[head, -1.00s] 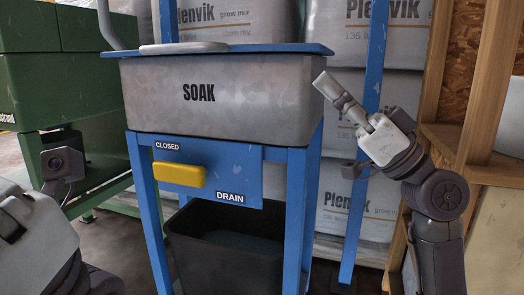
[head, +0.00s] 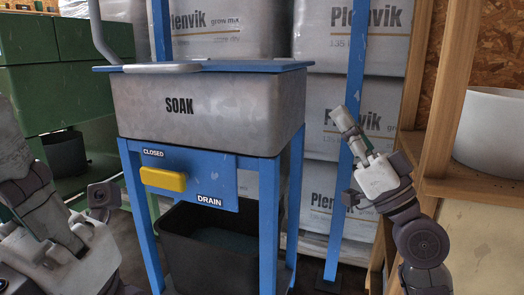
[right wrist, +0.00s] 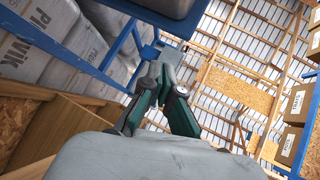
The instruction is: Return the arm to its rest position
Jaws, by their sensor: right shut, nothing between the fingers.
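My right gripper (head: 345,120) is shut and empty. It points up and to the left, to the right of the soak tank (head: 205,112) and apart from it in the picture. The right wrist view shows its two dark green fingers (right wrist: 163,62) drawn together at the tips with nothing between them. My left gripper (head: 14,140) is partly in view at the lower left edge; its finger opening is not clear. The yellow drain handle (head: 163,179) on the blue panel sits at the CLOSED label.
A dark bin (head: 190,255) stands under the tank inside the blue frame (head: 270,220). Stacked Plenvik bags (head: 350,75) fill the back. A wooden shelf (head: 465,190) with a white tub (head: 490,130) stands close on the right. A green machine (head: 65,90) is at the left.

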